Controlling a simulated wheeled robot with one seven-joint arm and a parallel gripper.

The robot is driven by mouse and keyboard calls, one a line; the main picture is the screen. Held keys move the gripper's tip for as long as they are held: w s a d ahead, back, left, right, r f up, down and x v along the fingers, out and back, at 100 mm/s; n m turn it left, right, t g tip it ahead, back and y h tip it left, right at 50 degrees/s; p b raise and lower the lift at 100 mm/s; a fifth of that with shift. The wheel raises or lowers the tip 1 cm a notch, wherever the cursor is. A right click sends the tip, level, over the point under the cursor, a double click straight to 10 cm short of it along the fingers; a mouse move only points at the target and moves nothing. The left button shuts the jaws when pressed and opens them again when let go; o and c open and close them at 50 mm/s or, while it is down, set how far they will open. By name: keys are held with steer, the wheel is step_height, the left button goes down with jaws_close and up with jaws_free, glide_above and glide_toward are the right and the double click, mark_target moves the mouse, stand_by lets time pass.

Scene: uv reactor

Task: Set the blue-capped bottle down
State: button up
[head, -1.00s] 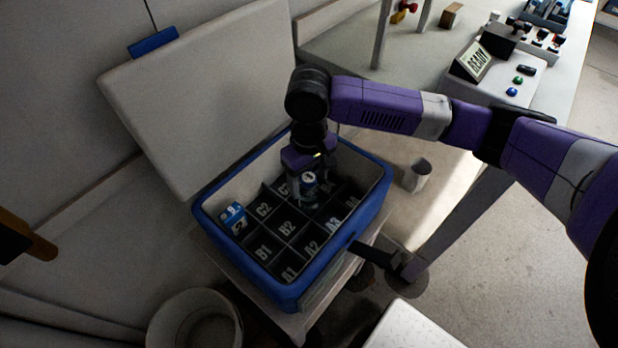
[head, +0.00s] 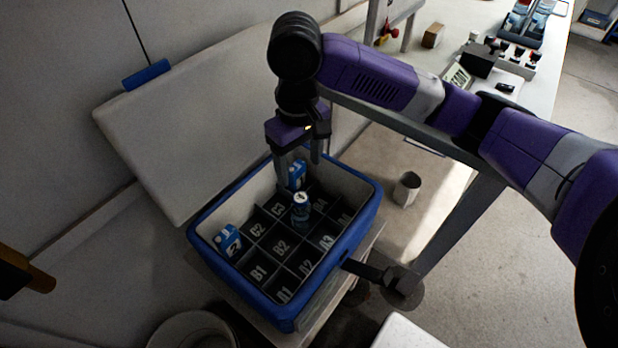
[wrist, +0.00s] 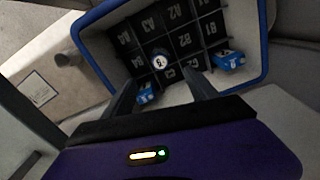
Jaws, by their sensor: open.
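The bottle (head: 301,212) stands upright in the blue box's divided insert, in the cell between B2 and B4. Its round cap has a pale labelled top, and it also shows in the wrist view (wrist: 160,61). The cell's own mark is hidden. My gripper (head: 300,162) is open and empty above the bottle, its fingers apart and clear of the cap. In the wrist view the open fingers (wrist: 160,80) point towards the box, with the bottle just beyond them.
The blue box (head: 358,235) has its pale lid (head: 180,120) swung open behind. Blue-and-white cartons stand in the left corner (head: 229,241) and the far corner (head: 297,176), the latter near the fingers. A grey cup (head: 406,188) stands right of the box.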

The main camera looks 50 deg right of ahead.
steer(key=w+a+r+t+y, duration=0.2)
steer(key=w+a+t+y, duration=0.15)
steer(key=a, duration=0.65)
steer(key=w+a+r+t+y, duration=0.3)
steer(key=w+a+t, duration=0.1)
steer(key=a, duration=0.6)
steer(key=w+a+r+t+y, duration=0.2)
steer(key=w+a+t+y, duration=0.15)
steer(key=a, duration=0.65)
steer(key=s+d+f+m+t+h, duration=0.2)
steer(key=s+d+f+m+h, duration=0.15)
steer(key=s+f, duration=0.4)
steer(key=s+d+f+m+t+h, duration=0.25)
steer(key=s+f+h, duration=0.2)
steer(key=s, duration=0.55)
steer(key=s+d+r+n+h, duration=0.1)
steer(key=s+d+n, duration=0.3)
steer(key=s, duration=0.5)
steer(key=s+d+r+n+h, duration=0.1)
steer(key=s+d+n, duration=0.3)
steer(key=s, duration=0.5)
steer(key=shift+d+r+g, duration=0.15)
steer(key=shift+d+g, duration=0.2)
steer(key=shift+d, duration=0.4)
steer(key=shift+s, duration=0.1)
